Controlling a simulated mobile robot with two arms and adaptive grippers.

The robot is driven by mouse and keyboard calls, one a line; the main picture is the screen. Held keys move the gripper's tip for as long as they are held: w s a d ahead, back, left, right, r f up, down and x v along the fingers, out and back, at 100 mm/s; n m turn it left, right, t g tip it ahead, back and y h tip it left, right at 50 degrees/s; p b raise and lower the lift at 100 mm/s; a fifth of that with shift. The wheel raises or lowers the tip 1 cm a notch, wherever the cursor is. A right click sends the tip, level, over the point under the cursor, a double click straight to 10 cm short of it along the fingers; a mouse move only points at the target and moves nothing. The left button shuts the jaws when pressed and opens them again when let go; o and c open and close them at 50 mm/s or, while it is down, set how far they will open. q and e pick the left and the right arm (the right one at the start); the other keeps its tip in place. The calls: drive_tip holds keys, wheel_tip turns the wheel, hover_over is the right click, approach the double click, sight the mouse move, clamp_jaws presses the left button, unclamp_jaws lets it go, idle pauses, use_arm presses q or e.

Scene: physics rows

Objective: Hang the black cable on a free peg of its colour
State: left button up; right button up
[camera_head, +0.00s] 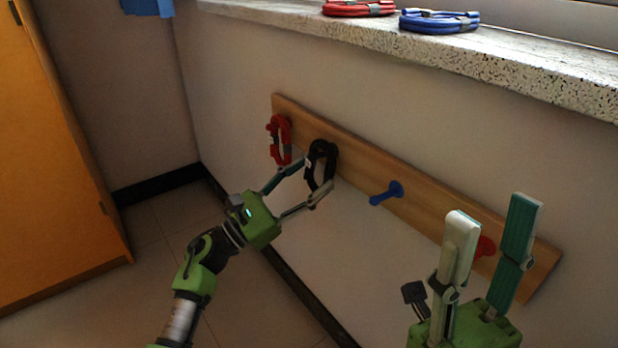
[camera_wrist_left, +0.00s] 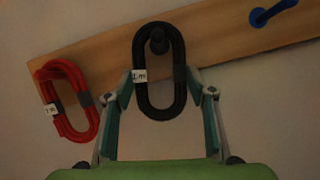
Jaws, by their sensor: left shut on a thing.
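The black cable (camera_head: 331,160) is a coiled oval loop with a white tag, at the wooden peg board. My left gripper (camera_head: 309,180) is shut on it, with a finger on each side. In the left wrist view the black cable (camera_wrist_left: 180,72) hangs upright between the fingers (camera_wrist_left: 166,88). A black peg (camera_wrist_left: 158,40) shows inside the top of the loop, which appears to be around it. Whether the loop rests on the peg I cannot tell. My right gripper (camera_head: 495,209) is open and empty, in front of the board's right end.
The board (camera_head: 360,163) also carries a red cable (camera_head: 273,127) at its left end, a bare blue peg (camera_head: 387,193) and a red peg (camera_head: 486,246) partly behind my right gripper. Red (camera_head: 358,8) and blue (camera_head: 440,22) coils lie on the sill (camera_head: 520,62). An orange cabinet (camera_head: 50,170) stands left.

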use_arm(q)
drive_tip(key=o, duration=1.5)
drive_tip(key=shift+o, duration=0.2)
